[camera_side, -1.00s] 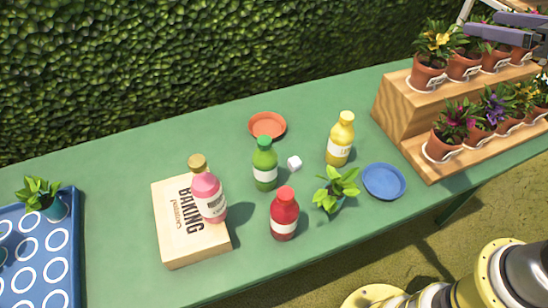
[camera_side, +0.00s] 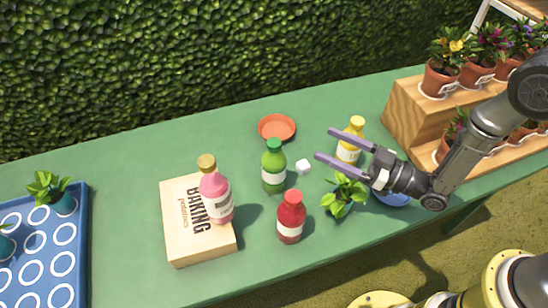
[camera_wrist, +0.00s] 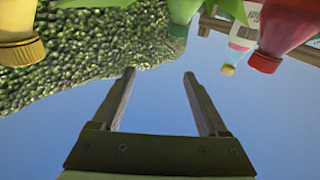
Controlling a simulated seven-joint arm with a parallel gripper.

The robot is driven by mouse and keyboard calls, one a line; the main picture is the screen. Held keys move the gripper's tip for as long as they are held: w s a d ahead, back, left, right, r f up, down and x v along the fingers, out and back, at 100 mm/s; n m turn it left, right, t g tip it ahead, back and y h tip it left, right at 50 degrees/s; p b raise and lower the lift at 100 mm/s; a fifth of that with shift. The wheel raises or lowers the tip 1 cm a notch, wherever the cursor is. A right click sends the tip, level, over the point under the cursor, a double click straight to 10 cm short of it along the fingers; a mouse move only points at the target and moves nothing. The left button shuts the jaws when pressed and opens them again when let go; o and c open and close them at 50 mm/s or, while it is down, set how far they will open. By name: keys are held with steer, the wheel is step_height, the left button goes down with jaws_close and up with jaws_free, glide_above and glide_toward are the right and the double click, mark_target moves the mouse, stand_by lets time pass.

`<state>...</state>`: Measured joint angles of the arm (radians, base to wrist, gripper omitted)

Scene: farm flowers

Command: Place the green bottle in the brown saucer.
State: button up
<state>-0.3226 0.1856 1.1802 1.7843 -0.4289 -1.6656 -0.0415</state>
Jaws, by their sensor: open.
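The green bottle (camera_side: 273,168) stands upright on the green table in the side view, just below the brown saucer (camera_side: 276,128). The saucer is orange-brown and empty, and the bottle is apart from it. My gripper (camera_side: 325,145) is open and empty, to the right of the bottle, with its fingers pointing left toward it. The wrist view shows both fingers of my gripper (camera_wrist: 159,75) spread with nothing between them. Green shapes at the top of that view are cut off, and I cannot tell which is the bottle.
A yellow bottle (camera_side: 350,142) and a plant (camera_side: 344,195) are close to my gripper. A pink bottle (camera_side: 216,197) stands on a wooden box (camera_side: 199,246). A blue saucer (camera_side: 394,200) is partly hidden.

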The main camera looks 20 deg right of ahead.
steer(key=g, duration=0.1)
glide_toward(273, 142)
steer(key=shift+f+x, duration=0.2)
steer(key=shift+x, duration=1.45)
steer(key=shift+f+x, duration=0.15)
steer(key=shift+x, duration=1.5)
steer(key=shift+f+x, duration=0.2)
steer(key=shift+x, duration=1.4)
jaws_close()
steer(key=shift+r, duration=0.15)
